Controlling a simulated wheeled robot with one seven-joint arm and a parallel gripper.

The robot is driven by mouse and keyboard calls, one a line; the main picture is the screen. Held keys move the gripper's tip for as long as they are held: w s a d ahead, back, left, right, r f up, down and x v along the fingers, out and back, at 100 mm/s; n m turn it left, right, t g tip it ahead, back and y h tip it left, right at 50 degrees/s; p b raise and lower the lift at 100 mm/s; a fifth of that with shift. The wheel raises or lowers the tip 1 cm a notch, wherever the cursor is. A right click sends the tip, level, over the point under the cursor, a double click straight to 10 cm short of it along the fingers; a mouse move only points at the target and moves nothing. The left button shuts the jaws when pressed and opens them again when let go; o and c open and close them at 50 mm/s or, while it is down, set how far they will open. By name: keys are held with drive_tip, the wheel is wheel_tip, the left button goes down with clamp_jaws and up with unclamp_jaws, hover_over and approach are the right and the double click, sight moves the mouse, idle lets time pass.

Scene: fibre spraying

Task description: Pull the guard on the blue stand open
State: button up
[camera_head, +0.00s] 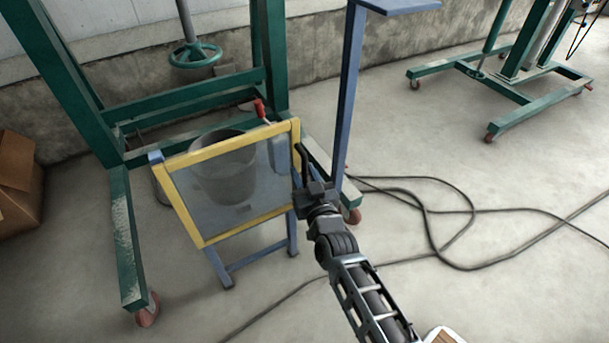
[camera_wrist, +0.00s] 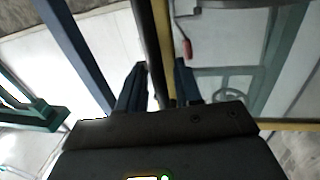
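The guard is a clear panel in a yellow frame (camera_head: 222,138), tilted, on the blue stand (camera_head: 262,254). A dark upright bar, apparently its handle (camera_head: 303,162), is at the frame's right edge. My gripper (camera_head: 305,180) is at this edge. In the wrist view the two fingers of my gripper (camera_wrist: 160,75) stand apart, one on each side of the dark bar (camera_wrist: 150,35) and the yellow edge (camera_wrist: 164,35). Narrow gaps seem to show beside the fingers, and I cannot tell whether either touches the bar. The gripper body hides the bar's lower part.
A grey bucket (camera_head: 223,170) shows through the panel. A green frame (camera_head: 122,225) with a handwheel (camera_head: 195,54) stands behind and left. A blue post (camera_head: 350,90) rises just right of my gripper. Black cables (camera_head: 440,240) lie on the open floor at right.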

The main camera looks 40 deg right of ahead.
drive_tip(key=shift+c, duration=0.3)
clamp_jaws()
drive_tip(key=shift+s, duration=0.1)
